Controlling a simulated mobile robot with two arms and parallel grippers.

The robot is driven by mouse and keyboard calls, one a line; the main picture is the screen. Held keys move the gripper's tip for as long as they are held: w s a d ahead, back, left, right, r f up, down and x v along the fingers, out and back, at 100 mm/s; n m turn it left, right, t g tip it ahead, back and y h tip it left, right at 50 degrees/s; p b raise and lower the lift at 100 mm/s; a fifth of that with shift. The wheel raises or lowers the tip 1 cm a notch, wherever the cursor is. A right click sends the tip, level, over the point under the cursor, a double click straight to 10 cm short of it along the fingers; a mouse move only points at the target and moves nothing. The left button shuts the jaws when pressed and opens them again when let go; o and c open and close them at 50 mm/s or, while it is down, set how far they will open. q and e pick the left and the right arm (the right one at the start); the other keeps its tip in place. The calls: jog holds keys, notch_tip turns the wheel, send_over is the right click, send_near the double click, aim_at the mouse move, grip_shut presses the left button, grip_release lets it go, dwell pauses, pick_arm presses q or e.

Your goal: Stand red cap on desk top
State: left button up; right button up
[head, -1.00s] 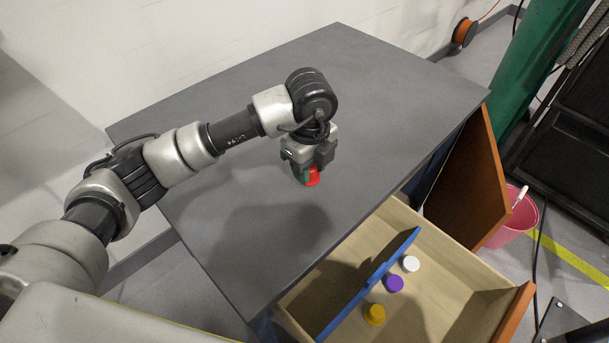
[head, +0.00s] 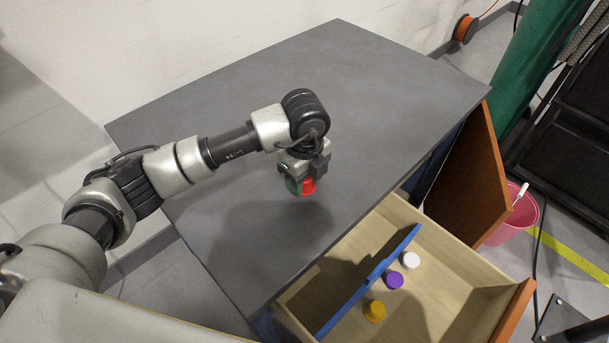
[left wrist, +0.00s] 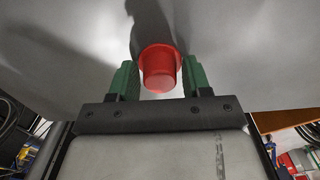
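The red cap (head: 308,186) is between the fingers of my left gripper (head: 301,186), over the middle of the grey desk top (head: 390,95). In the left wrist view the red cap (left wrist: 160,70) sits between the two green fingertips of my left gripper (left wrist: 160,80), with a finger against each side. Its wider rim points away from the wrist and its narrower end faces the camera. The gripper is shut on it. I cannot tell how far the cap is from the desk surface. My right gripper is not in view.
Below the desk's right edge an open drawer (head: 455,262) holds a blue divider (head: 370,280) and white (head: 411,260), purple (head: 393,280) and yellow (head: 375,311) caps. A brown door (head: 470,180) stands open near a pink bucket (head: 518,215). The desk top around the gripper is clear.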

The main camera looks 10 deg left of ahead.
pick_arm(q)
jog(key=shift+o, duration=0.7)
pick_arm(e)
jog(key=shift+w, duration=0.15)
pick_arm(q)
jog(key=shift+r, duration=0.15)
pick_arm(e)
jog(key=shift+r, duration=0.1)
pick_arm(q)
notch_tip(320, 180, up, 12)
jog(key=shift+p, duration=0.3)
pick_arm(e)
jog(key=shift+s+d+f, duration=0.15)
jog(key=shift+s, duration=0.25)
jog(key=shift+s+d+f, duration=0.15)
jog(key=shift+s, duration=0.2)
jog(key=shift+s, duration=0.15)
